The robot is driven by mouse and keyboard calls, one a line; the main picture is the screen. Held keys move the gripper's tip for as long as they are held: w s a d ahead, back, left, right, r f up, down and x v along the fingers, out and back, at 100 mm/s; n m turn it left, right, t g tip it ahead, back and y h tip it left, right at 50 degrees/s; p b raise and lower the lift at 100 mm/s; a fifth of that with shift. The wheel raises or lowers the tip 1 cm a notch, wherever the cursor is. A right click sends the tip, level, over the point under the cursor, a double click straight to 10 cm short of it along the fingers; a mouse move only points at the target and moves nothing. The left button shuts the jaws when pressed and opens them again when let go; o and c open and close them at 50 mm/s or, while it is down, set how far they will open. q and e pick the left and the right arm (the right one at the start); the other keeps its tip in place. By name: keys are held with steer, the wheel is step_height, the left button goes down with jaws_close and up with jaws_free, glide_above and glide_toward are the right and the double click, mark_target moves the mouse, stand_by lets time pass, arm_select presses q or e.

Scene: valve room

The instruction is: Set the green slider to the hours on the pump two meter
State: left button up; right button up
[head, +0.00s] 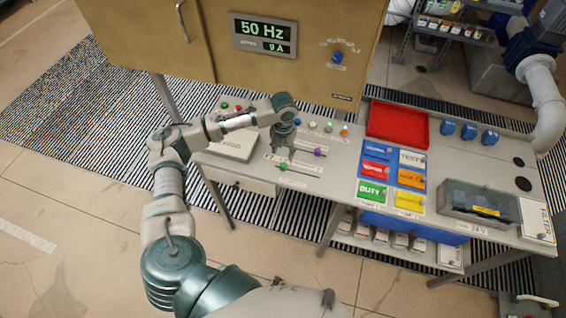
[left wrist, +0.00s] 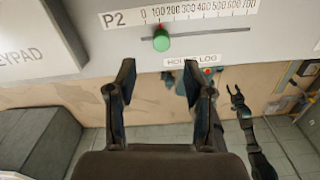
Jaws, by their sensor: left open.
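The green slider (left wrist: 161,42) is a round knob on a slot under the white P2 scale (left wrist: 205,12), printed 0 to 700. Its red pointer stands at about 100. The slider also shows in the head view (head: 283,167), at the left end of its slot. My left gripper (left wrist: 157,84) is open and empty, its fingers spread below the knob, apart from it. In the head view my left gripper (head: 281,148) hangs over the panel beside the sliders. An hours log label (left wrist: 197,60) is partly behind a fingertip. I cannot make out a pump two hours meter.
A purple slider (head: 318,153) lies just behind the green one. The keypad box (head: 228,143) is to the left. Coloured cards (head: 374,168) and a red tray (head: 397,125) are to the right. The cabinet display (head: 263,36) reads 50 Hz and 9 A.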

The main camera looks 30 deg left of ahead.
mark_target(283, 165)
arm_select(q)
step_height(283, 165, down, 8)
steer(key=shift+r, duration=0.1)
jaws_close()
